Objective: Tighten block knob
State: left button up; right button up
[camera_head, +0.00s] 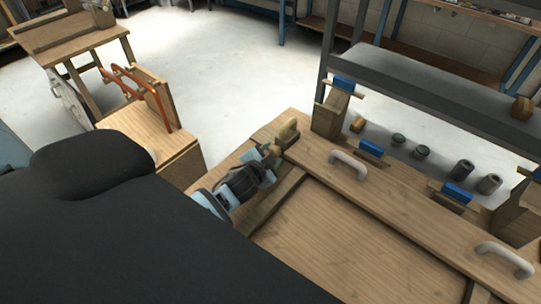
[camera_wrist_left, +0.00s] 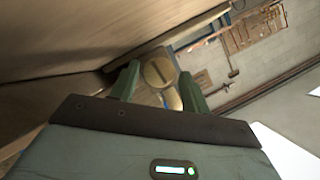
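A light wooden block knob (camera_head: 288,132) stands at the left end of the wooden bench frame. My left gripper (camera_head: 271,152) is right beside it, on its near side. In the left wrist view the fingers (camera_wrist_left: 158,88) are spread apart. A round wooden face (camera_wrist_left: 158,72), seemingly the knob, shows between and beyond them, with a second small round wooden part just below it. I cannot tell whether the fingers touch the knob. My right gripper is not in view.
White handles (camera_head: 348,164) and blue-topped wooden clamps (camera_head: 371,147) line the bench top. A grey shelf (camera_head: 430,90) rises behind. A wooden box with a red-framed tool (camera_head: 140,88) stands to the left. Open floor lies beyond.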

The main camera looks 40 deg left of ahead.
pick_arm(q)
jog(key=shift+o, duration=0.6)
jog(key=v, duration=0.7)
jog(key=shift+s+r, duration=0.15)
jog(key=shift+s, duration=0.25)
jog(key=shift+s+d, duration=0.1)
